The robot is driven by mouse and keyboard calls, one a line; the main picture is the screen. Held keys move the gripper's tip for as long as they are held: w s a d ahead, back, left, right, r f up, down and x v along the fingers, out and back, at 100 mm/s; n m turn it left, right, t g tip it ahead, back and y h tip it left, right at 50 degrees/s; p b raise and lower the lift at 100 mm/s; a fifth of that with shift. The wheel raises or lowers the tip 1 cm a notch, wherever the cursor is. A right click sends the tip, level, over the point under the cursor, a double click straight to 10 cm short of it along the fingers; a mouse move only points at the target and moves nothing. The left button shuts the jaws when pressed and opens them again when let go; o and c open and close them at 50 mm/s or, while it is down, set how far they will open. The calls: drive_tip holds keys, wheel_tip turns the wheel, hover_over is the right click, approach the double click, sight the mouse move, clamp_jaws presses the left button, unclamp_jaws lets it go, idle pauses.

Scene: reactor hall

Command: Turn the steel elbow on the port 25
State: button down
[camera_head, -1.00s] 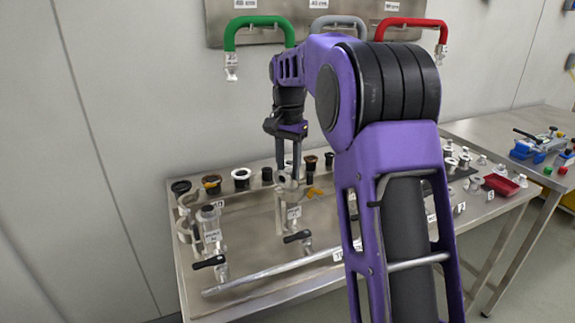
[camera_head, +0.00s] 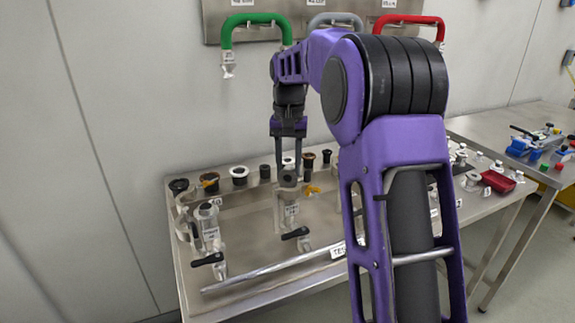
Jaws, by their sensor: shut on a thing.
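The steel elbow (camera_head: 287,179) sits on top of an upright steel port (camera_head: 291,213) with a white label and a black-handled valve (camera_head: 296,233) below it. The label is too small to read. My gripper (camera_head: 288,172) points down from above and its two fingers are shut on the elbow. My purple arm reaches in from the right and hides part of the table behind it. A second upright steel port (camera_head: 208,225) with a label and a black handle stands to the left, apart from my gripper.
Several small dark-topped fittings (camera_head: 239,175) stand along the back of the steel table (camera_head: 250,262). A long metal tube (camera_head: 270,269) lies across the front. Green (camera_head: 257,19) and red (camera_head: 411,20) hoses hang on the wall panel. A red tray (camera_head: 497,181) is at right.

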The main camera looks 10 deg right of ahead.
sight(293, 167)
drive_tip(key=shift+n, duration=0.3)
drive_tip(key=shift+d+n, duration=0.25)
drive_tip(key=shift+n, duration=1.15)
drive_tip(key=shift+d+n, duration=0.2)
drive_tip(key=shift+n, duration=0.8)
drive_tip(key=c, duration=0.5)
unclamp_jaws()
drive_tip(key=shift+r, duration=4)
